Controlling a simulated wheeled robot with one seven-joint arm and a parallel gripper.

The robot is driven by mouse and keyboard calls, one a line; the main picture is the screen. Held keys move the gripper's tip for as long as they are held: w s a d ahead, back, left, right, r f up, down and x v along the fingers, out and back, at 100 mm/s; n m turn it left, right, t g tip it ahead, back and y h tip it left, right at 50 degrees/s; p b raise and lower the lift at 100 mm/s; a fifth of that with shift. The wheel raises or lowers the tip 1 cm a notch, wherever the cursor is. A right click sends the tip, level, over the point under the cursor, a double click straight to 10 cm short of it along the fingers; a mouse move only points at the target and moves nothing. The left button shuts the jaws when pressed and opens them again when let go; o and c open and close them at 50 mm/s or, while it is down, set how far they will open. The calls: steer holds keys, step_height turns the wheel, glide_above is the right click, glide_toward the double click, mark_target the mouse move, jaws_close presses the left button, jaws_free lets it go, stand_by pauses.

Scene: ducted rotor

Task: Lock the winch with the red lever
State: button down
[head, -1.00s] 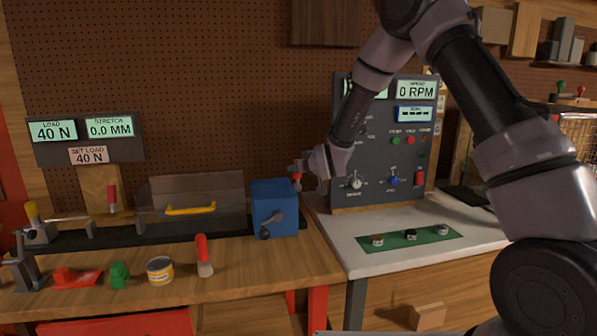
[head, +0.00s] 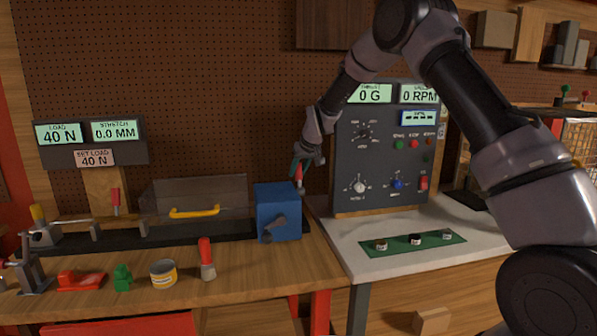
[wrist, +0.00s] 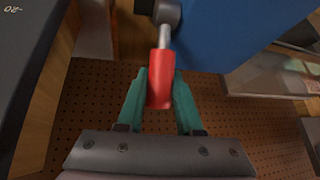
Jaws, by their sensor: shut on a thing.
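The winch is a blue box (head: 277,210) with a dark crank on its front, at the right end of the left bench. The red lever (head: 299,173) stands upright at its right rear side. In the wrist view the lever's red handle (wrist: 160,78) is on a metal rod running to a grey round hub beside the blue box (wrist: 225,30). My gripper (head: 301,162) comes down on the lever from above. Its green fingers (wrist: 158,88) lie on both sides of the red handle and are shut on it.
A dark control panel (head: 385,150) stands close right of my gripper. A clear cover with a yellow handle (head: 194,211) is left of the winch. A red-handled brush (head: 206,258), a tin (head: 163,272) and clamps lie on the bench front. A pegboard wall is behind.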

steer(key=shift+w, duration=0.1)
stand_by(0.3)
steer(key=c, duration=0.6)
jaws_free()
steer(key=v, duration=1)
steer(key=shift+d+r, duration=0.15)
steer(key=shift+r, duration=0.2)
